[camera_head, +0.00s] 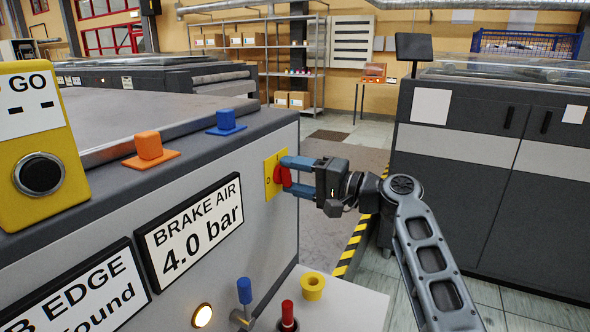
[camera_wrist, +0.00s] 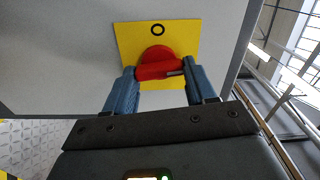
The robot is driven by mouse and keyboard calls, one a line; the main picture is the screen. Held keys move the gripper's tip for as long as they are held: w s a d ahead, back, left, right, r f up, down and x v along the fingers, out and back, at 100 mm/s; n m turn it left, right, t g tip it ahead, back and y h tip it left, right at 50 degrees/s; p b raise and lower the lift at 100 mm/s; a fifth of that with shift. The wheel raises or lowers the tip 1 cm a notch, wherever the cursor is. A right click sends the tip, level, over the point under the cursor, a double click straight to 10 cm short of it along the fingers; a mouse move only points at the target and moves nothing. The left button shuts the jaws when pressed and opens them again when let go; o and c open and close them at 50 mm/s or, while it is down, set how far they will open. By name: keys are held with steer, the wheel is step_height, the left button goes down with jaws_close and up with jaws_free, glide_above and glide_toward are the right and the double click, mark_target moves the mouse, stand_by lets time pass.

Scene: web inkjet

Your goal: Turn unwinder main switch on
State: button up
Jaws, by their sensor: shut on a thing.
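The main switch is a red rotary knob (camera_head: 284,177) on a yellow plate (camera_head: 269,176), fixed to the grey side panel of the machine. My gripper (camera_head: 291,177) reaches it from the right, its blue fingers shut on the knob. In the wrist view the red knob (camera_wrist: 157,58) sits between the two fingertips (camera_wrist: 160,78), its bar lying across from one finger to the other. A black O mark (camera_wrist: 157,30) shows on the yellow plate (camera_wrist: 126,42) above the knob. A small grey mark is on the bar's right part. Any mark behind the fingers is hidden.
A BRAKE AIR 4.0 bar sign (camera_head: 192,227) is left of the switch. Below stand a blue-topped lever (camera_head: 244,291), a red-topped part (camera_head: 287,313) and a yellow ring (camera_head: 313,286). A yellow GO button box (camera_head: 38,140) is at left. A dark cabinet (camera_head: 470,170) stands at right.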

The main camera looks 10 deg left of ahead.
steer(key=shift+f+m+p, duration=0.15)
steer(key=shift+m+p, duration=0.2)
steer(key=shift+m, duration=0.45)
steer(key=o, duration=1)
steer(key=shift+o, duration=0.2)
steer(key=shift+d, duration=0.1)
steer(key=b+v, duration=0.1)
steer(key=v, duration=0.6)
steer(key=shift+s+d, duration=0.15)
steer(key=shift+d, duration=0.15)
